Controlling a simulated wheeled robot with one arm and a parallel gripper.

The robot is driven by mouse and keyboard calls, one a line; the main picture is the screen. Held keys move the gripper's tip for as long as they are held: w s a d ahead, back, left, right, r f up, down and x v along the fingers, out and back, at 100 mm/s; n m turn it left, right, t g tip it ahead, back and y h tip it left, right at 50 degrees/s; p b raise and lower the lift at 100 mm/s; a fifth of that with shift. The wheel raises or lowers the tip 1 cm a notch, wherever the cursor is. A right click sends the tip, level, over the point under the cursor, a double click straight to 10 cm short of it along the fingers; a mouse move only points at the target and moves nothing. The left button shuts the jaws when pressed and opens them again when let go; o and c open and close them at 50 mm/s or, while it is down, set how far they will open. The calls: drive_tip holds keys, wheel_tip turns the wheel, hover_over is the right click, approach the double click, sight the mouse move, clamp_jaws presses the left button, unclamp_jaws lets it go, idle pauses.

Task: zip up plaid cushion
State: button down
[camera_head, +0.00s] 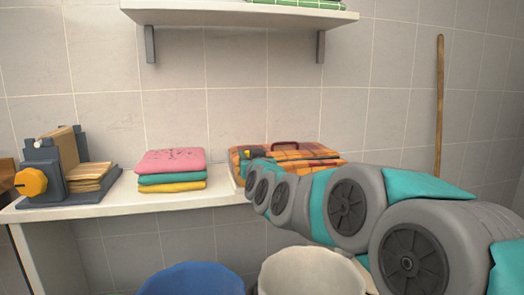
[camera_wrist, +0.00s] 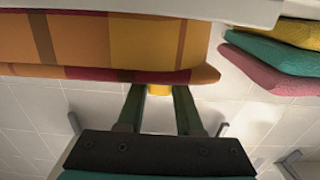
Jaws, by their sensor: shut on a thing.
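The plaid cushion (camera_head: 310,157) is orange, yellow and dark red and lies on the right part of the white counter. In the wrist view the cushion (camera_wrist: 140,40) fills the upper left, with a dark red edge band along its side. My gripper (camera_head: 250,154) is at the cushion's left front corner. In the wrist view my gripper (camera_wrist: 160,88) has its green fingers shut on a small yellow tab (camera_wrist: 160,89) at that edge, which looks like the zip pull. The zip's teeth cannot be made out.
Folded pink, green and yellow towels (camera_head: 172,169) lie left of the cushion. A grey device with a yellow knob (camera_head: 31,182) stands farther left. Blue (camera_head: 192,280) and cream (camera_head: 312,272) buckets stand in front. A shelf (camera_head: 240,14) hangs above; a wooden pole (camera_head: 439,105) leans right.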

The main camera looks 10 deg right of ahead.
drive_tip(key=shift+a, duration=0.15)
drive_tip(key=c, duration=0.6)
unclamp_jaws()
drive_tip(key=shift+o, duration=0.2)
drive_tip(key=s+b, duration=0.1)
drive_tip(key=s, duration=0.6)
drive_tip(key=shift+s, duration=0.4)
